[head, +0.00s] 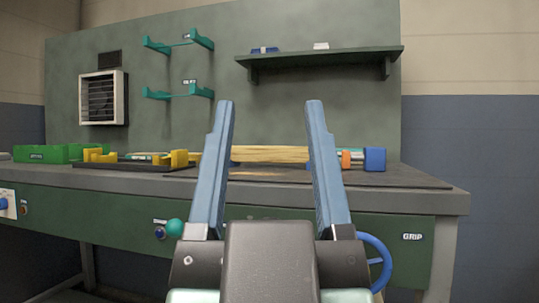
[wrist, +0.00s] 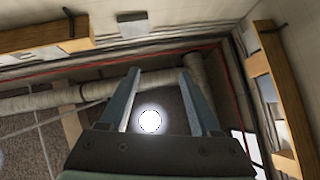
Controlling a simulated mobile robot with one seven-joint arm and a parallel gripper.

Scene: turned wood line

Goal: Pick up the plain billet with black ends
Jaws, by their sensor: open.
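My gripper (head: 270,102) stands large in the foreground of the head view, its two blue fingers pointing up, wide apart with nothing between them. It also shows open in the wrist view (wrist: 160,72). A pale wooden length (head: 270,154) lies on the bench, seen through the gap between the fingers and well behind them. The fingers cover parts near both its ends, so I cannot tell whether its ends are black. I cannot make out a billet with black ends for sure in either view.
The bench (head: 400,202) holds a green bin (head: 40,153), a dark tray with yellow holders (head: 130,166), and a blue block (head: 375,159) at right. Teal brackets (head: 180,94) and a shelf (head: 320,55) are on the back panel. The wrist view shows beams and a bright light (wrist: 150,121).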

